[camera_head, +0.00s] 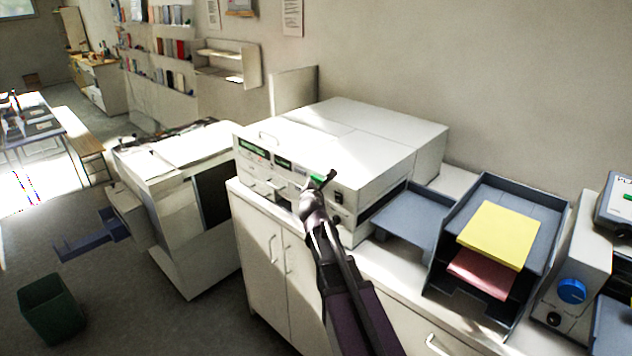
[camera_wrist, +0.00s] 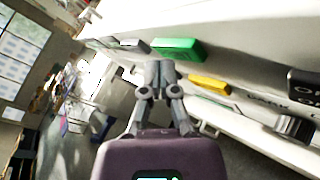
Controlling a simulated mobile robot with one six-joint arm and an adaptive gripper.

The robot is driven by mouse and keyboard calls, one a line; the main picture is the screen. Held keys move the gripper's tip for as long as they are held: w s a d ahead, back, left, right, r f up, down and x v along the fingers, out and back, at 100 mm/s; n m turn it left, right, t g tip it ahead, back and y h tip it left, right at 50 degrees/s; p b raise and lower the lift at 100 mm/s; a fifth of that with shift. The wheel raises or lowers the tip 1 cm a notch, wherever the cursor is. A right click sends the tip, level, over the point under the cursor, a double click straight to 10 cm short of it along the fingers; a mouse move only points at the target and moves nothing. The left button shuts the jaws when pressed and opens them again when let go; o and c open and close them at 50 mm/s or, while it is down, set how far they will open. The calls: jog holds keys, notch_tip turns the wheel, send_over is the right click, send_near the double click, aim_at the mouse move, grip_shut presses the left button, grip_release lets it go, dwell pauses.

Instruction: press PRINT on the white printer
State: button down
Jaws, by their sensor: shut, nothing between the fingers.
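The white printer (camera_head: 345,135) stands on a white cabinet in the head view, its front panel facing left and toward me. A green button (camera_head: 317,182) shows on that panel, partly behind my gripper. In the wrist view the green button (camera_wrist: 178,49) sticks out of the printer's white front (camera_wrist: 245,50), with a yellow button (camera_wrist: 209,84) beside it. My gripper (camera_wrist: 160,72) is shut and empty, with its tips just beside the green button. I cannot tell whether they touch it. In the head view my gripper (camera_head: 328,180) is in front of the panel. No PRINT label is readable.
A dark paper tray (camera_head: 535,205) with yellow and pink paper stands right of the printer. A machine with a blue knob (camera_head: 572,291) is at the far right. A white copier (camera_head: 180,200) stands left, and a green bin (camera_head: 52,308) is on the floor.

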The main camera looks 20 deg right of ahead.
jog(key=shift+s+a, duration=0.2)
jog(key=shift+a, duration=0.05)
jog(key=shift+a, duration=0.1)
dwell(0.3)
jog(key=shift+s+a, duration=0.4)
jog(key=shift+a, duration=0.3)
jog(key=shift+s+a, duration=0.45)
jog(key=shift+a, duration=0.2)
jog(key=shift+s+a, duration=0.4)
jog(key=shift+a, duration=0.3)
jog(key=s+d+f+m+g+h+b, duration=0.15)
jog(key=s+d+f+m+g, duration=0.25)
jog(key=s+f+m+g, duration=0.8)
jog(key=s+a+f+m+g+y+b, duration=0.1)
jog(key=s+a+f+m+g+y, duration=0.1)
jog(key=s+m, duration=0.5)
jog(key=s+a+f+m+g+y, duration=0.2)
jog(key=s+a+f+m+y, duration=0.1)
jog(key=s, duration=0.6)
notch_tip(320, 180, down, 2)
jog(key=a+m, duration=0.1)
jog(key=m, duration=0.2)
jog(key=shift+s+a+m+b, duration=0.25)
jog(key=shift+s+m+b, duration=0.1)
jog(key=shift+m, duration=0.05)
